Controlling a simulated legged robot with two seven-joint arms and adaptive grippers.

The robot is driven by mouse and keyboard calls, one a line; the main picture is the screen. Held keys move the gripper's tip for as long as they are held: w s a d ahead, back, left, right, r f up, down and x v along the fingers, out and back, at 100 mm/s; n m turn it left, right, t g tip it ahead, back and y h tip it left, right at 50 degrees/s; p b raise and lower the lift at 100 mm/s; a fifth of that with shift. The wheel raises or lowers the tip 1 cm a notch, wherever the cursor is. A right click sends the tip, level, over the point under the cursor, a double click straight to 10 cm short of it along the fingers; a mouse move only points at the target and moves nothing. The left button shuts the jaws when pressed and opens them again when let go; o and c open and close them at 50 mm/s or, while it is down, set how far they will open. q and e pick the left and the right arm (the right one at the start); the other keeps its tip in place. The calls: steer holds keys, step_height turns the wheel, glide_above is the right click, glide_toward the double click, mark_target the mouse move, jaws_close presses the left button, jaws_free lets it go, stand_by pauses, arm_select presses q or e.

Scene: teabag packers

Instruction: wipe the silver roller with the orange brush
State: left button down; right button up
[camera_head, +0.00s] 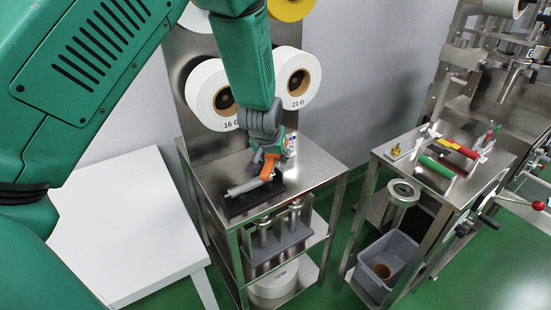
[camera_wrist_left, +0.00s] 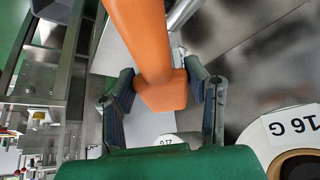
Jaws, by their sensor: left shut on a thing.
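The silver roller (camera_head: 246,186) lies on a dark stand (camera_head: 238,206) on the steel cart's top shelf. My left gripper (camera_head: 265,160) is above the right end of the roller. It is shut on the orange brush (camera_head: 270,166), which slants down towards the roller. In the left wrist view the brush handle (camera_wrist_left: 150,50) sits between both fingers of the gripper (camera_wrist_left: 160,95), and a part of the roller (camera_wrist_left: 184,12) shows beside it. The brush's far end is hidden, so I cannot tell whether it touches the roller. My right gripper is not in view.
Large white reels (camera_head: 210,92) hang on the steel panel behind the cart (camera_head: 318,170). A bottle (camera_head: 291,145) stands near the gripper. A white table (camera_head: 125,225) is at the left. A second steel cart (camera_head: 490,165) at the right carries red and green handled tools. Green floor lies between the carts.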

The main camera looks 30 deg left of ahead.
arm_select(q)
steer(key=shift+w+a+r+p, duration=0.1)
steer(key=shift+a+r+p, duration=0.2)
steer(key=shift+r, duration=0.1)
steer(key=shift+a+r+p, duration=0.15)
steer(key=shift+r+p, duration=0.15)
steer(key=shift+r, duration=0.1)
steer(key=shift+a+r, duration=0.15)
steer(key=shift+r, duration=0.2)
steer(key=shift+d, duration=0.55)
steer(key=shift+r, duration=0.1)
steer(key=shift+a, duration=0.1)
